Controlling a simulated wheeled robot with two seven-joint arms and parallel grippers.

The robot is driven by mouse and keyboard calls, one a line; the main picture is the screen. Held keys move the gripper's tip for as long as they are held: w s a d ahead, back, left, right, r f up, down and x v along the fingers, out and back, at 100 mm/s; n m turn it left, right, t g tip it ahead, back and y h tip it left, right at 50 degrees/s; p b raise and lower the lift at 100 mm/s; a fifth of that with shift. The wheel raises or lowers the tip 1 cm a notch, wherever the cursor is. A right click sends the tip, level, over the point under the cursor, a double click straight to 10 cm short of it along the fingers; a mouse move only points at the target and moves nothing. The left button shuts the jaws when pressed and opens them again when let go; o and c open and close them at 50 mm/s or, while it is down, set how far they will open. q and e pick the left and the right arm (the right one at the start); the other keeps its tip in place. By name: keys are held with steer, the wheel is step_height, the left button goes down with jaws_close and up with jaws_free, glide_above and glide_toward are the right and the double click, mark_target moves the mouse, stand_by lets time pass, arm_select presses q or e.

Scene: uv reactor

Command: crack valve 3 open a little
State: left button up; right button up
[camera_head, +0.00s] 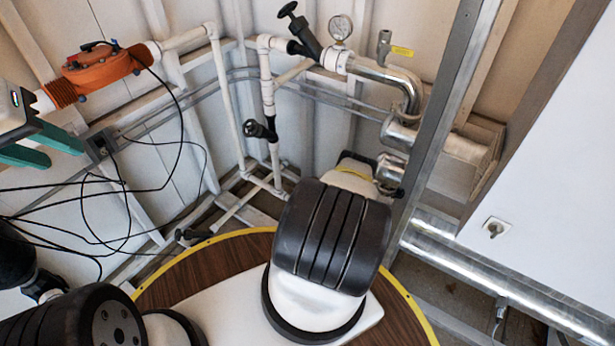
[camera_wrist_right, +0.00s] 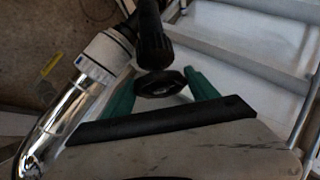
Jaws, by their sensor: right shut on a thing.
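A black octagonal valve knob (camera_wrist_right: 158,84) shows in the right wrist view, below a black valve body (camera_wrist_right: 152,40) joined to a white collar and a chrome pipe. My right gripper (camera_wrist_right: 162,92) has its green fingers on either side of this knob and is shut on it. In the head view my right arm hides this gripper and the knob. No valve number is readable. Other black valves show in the head view: one at the top (camera_head: 303,35), one on the white pipe (camera_head: 260,130). My left gripper (camera_head: 42,147) is open and empty at the left edge.
A pressure gauge (camera_head: 340,27) and a chrome elbow pipe (camera_head: 390,80) are at the upper middle. An orange flow unit (camera_head: 100,68) with loose black cables stands near my left gripper. A metal post (camera_head: 440,110) and a white panel (camera_head: 540,160) bound the right.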

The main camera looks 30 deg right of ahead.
steer(key=shift+n+t, duration=0.7)
steer(key=shift+n, duration=0.4)
steer(key=o, duration=1.3)
steer(key=shift+s, duration=0.1)
steer(key=shift+v, duration=3.8)
steer(key=shift+d, duration=0.15)
